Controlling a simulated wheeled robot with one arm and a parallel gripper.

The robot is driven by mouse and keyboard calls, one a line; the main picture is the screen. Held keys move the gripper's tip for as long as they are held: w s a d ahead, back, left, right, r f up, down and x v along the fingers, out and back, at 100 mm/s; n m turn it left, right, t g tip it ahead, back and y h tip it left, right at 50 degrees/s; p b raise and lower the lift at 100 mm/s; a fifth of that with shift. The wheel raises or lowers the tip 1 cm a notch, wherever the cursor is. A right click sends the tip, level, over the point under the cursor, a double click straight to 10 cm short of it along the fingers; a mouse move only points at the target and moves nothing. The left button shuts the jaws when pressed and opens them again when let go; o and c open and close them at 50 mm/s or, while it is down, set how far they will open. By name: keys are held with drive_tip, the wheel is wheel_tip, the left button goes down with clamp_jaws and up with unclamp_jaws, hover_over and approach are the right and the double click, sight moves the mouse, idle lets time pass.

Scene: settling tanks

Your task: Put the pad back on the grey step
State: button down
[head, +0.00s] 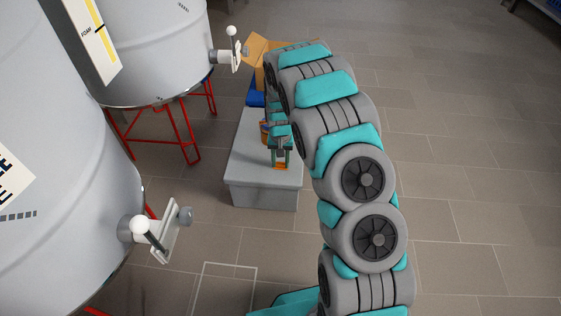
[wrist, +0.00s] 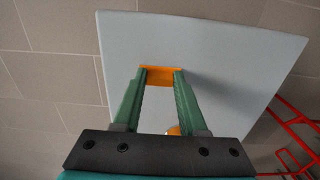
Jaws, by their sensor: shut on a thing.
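My gripper (head: 281,160) is shut on the small orange pad (head: 281,167), which reaches across between the two green fingertips. In the wrist view the gripper (wrist: 160,78) holds the orange pad (wrist: 160,71) at the very tips of its fingers. The grey step (head: 262,194) is a long, low block with a flat top, and the pad is over its near part. The step also fills much of the wrist view (wrist: 225,45). I cannot tell whether the pad touches the step's top.
Another orange-and-dark item (head: 264,131) is partly hidden beside my arm, on the step. Behind are a blue object (head: 256,97) and an open cardboard box (head: 257,47). White tanks with taps (head: 165,232) and red legs (head: 185,135) stand left.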

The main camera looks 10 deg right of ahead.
sight(281, 163)
drive_tip(key=shift+c, duration=2.3)
unclamp_jaws()
drive_tip(key=shift+f, duration=0.1)
wheel_tip(281, 163, up, 12)
drive_tip(key=s+d+r, duration=0.1)
drive_tip(key=s+r, duration=0.8)
drive_tip(key=s+r+n+g, duration=0.1)
drive_tip(key=s+r, duration=0.3)
drive_tip(key=s, duration=1.3)
drive_tip(key=s+r+n, duration=0.2)
drive_tip(key=s+r, duration=0.2)
drive_tip(key=s, duration=1.3)
drive_tip(key=shift+a+r+n+g, duration=0.15)
drive_tip(key=shift+a+n+g, duration=0.15)
drive_tip(key=shift+a+g, duration=0.15)
drive_tip(key=shift+s, duration=0.1)
